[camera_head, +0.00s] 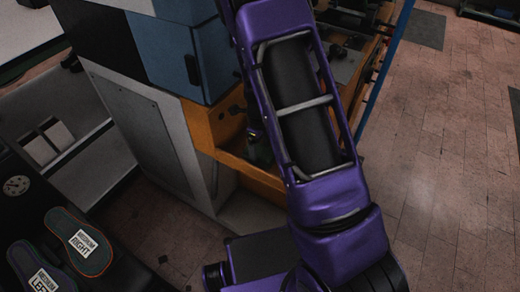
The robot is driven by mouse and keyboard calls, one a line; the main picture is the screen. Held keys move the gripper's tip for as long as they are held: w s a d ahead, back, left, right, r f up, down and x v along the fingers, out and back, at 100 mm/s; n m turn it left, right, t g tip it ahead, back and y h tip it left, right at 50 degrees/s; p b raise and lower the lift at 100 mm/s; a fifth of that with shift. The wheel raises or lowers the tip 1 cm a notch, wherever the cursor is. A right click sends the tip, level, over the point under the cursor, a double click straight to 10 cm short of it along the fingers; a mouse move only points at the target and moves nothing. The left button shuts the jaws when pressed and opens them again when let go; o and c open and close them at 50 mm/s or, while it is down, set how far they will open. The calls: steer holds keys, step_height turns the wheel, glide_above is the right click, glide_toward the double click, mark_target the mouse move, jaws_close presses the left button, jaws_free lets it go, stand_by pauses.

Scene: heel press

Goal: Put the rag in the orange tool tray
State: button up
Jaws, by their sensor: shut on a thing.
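The orange tool tray (265,180) is in the middle of the view, at the side of the grey and blue cabinet. My purple arm crosses in front and covers its right part. A small dark edge of my gripper (254,128) shows just left of the arm, over the tray; its fingertips are mostly hidden. A dull dark-green patch (259,152) below it looks like the rag, shut in my gripper. It is within the tray's outline in the picture; I cannot tell whether it touches the tray floor.
A blue cabinet box (190,55) stands behind the tray, above a grey panel (140,130). Two insoles, labelled right (82,242) and left (40,268), lie on a dark surface at lower left. A shelf rack (350,50) stands behind my arm. The tiled floor (455,150) at right is clear.

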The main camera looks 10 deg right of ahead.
mark_target(260, 151)
steer(key=o, duration=1.1)
steer(key=shift+o, duration=0.2)
step_height(260, 151, up, 12)
steer(key=p, duration=0.3)
steer(key=shift+r, duration=0.1)
